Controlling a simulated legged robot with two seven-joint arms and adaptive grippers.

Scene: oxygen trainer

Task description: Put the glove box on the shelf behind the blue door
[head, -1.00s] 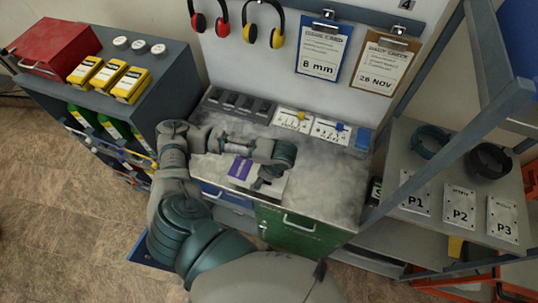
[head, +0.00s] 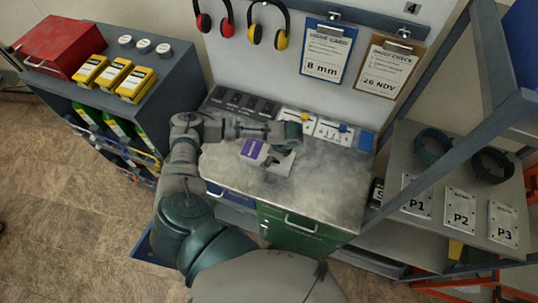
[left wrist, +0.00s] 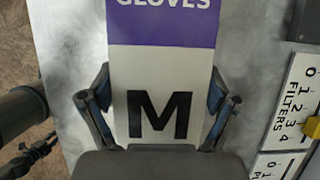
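The glove box (head: 254,149) is white with a purple end. In the left wrist view it shows "GLOVES" and a large "M" (left wrist: 160,115). My left gripper (head: 272,160) has a finger against each side of the box, and the box appears held just above the grey bench top (head: 325,185). The box's underside is hidden. A blue panel (head: 146,247) stands out low in front of the bench, left of my arm, and looks like the blue door swung open. The shelf behind it is hidden by my arm. My right gripper is out of view.
A green front with a handle (head: 305,232) is under the bench. The bench's right half is clear.

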